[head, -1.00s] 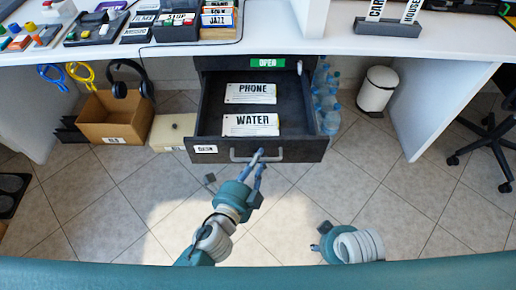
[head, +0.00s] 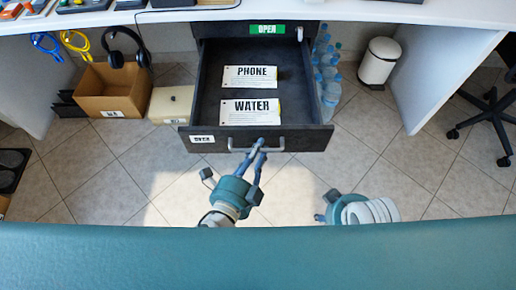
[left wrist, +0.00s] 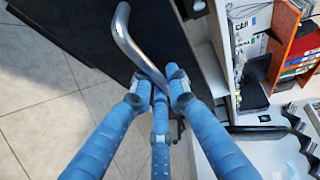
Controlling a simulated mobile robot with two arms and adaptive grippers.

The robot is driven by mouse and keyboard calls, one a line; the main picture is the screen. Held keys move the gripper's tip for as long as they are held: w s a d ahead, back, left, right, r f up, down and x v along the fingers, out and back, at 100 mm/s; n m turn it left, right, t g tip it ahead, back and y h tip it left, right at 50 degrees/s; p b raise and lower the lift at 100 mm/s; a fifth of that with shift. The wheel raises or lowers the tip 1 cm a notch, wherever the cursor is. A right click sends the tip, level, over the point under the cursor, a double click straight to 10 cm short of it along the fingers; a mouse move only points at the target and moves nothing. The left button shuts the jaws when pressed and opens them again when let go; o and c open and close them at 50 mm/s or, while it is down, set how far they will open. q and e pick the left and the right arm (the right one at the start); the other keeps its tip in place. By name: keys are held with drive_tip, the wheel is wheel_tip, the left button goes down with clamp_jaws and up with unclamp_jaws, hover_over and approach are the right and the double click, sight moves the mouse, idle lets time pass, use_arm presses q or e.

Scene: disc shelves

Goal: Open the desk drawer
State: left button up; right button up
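The desk drawer (head: 202,95) is pulled well out from under the desk in the head view. Its dark front has a grey bar handle (head: 281,146), which also shows in the left wrist view (left wrist: 128,40). Inside lie two white cards, PHONE (head: 249,77) and WATER (head: 250,110). My left gripper (head: 257,149) is at the handle, its blue fingers closed around the bar near its middle; in the left wrist view the fingertips (left wrist: 160,88) meet at the bar. My right gripper (head: 320,207) is low in the head view, away from the drawer; its fingers are mostly hidden.
Left of the drawer stand a cardboard box (head: 108,103) with headphones (head: 125,45) and a cream box (head: 171,102). Water bottles (head: 327,75) stand close to its right side, with a white bin (head: 378,62) beyond. The tiled floor before the drawer is clear.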

use_arm(q)
drive_tip(key=shift+o, duration=0.2)
drive_tip(key=v, duration=1.2)
idle(0.4)
